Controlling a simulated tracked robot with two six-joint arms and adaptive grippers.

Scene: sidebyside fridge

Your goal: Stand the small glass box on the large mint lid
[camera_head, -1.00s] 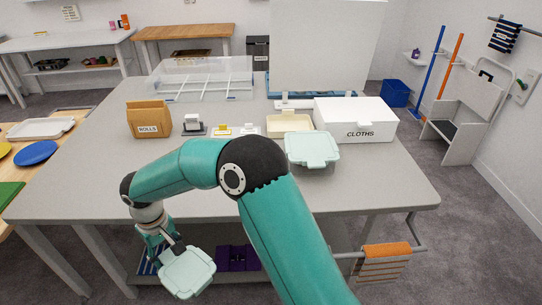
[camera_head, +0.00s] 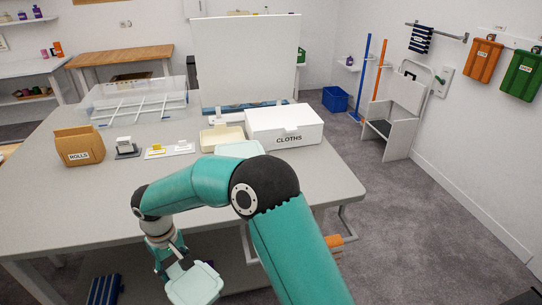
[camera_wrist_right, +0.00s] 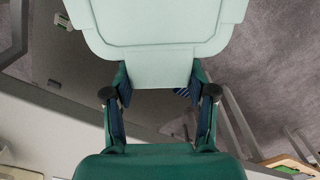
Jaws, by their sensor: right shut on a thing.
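My right gripper (camera_head: 174,268) is shut on a mint-lidded box (camera_head: 196,285), which I take to be the small glass box, at the low left, in front of the table's near edge. In the right wrist view the pale mint lid (camera_wrist_right: 155,25) fills the top, with its tab between the fingers of the right gripper (camera_wrist_right: 160,92). The box's walls are hard to make out. A second mint lid (camera_head: 240,149), taken as the large one, lies on the table left of the front of the CLOTHS box, partly hidden behind my right arm. My left gripper is out of view.
On the grey table (camera_head: 80,205) stand the white CLOTHS box (camera_head: 284,122), a cream box (camera_head: 220,138), a ROLLS box (camera_head: 79,146), small labelled holders (camera_head: 168,150) and a clear divided tray (camera_head: 135,105). The table's front left is clear.

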